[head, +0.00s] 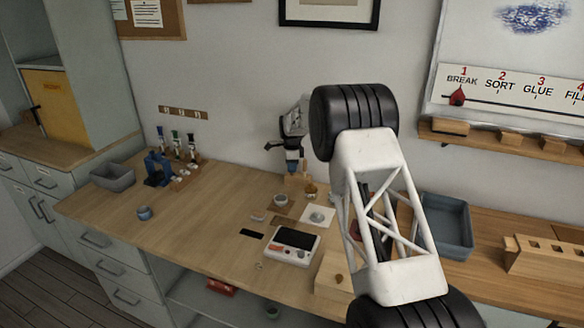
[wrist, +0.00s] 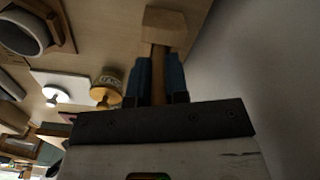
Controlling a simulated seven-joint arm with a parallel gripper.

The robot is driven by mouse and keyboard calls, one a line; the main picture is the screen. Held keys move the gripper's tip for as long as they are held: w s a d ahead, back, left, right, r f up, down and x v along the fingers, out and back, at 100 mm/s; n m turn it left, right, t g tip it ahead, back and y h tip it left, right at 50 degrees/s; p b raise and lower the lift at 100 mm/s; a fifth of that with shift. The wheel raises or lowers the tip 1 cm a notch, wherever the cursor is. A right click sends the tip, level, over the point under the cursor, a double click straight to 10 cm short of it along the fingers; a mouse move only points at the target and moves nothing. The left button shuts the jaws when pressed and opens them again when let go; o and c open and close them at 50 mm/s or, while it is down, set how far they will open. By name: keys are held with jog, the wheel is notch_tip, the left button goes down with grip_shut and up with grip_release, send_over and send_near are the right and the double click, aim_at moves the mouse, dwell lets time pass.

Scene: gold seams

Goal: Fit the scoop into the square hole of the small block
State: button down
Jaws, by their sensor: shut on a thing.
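My gripper (head: 292,167) is at the back of the bench, pointing down. In the wrist view its two blue fingers (wrist: 158,82) are shut on a narrow brown wooden piece, which I take to be the scoop (wrist: 159,62). A small wooden block (wrist: 165,27) lies in line with the far end of that piece. The block also shows in the head view just under my gripper (head: 298,182). I cannot tell whether the scoop's end is in the square hole, touching the block or above it. The hole is hidden.
A brass-coloured round pot (wrist: 108,88) stands close beside my fingers. A white pad with a knob (head: 318,216), a small bowl (head: 281,200) and a white device (head: 292,246) are nearby. A grey tray (head: 460,240) lies right. The wall is close behind.

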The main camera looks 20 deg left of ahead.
jog(key=c, duration=1)
grip_release()
jog(key=shift+c, duration=0.2)
jog(key=shift+r, duration=2.45)
jog(key=shift+r, duration=0.1)
jog(key=shift+r, duration=3.85)
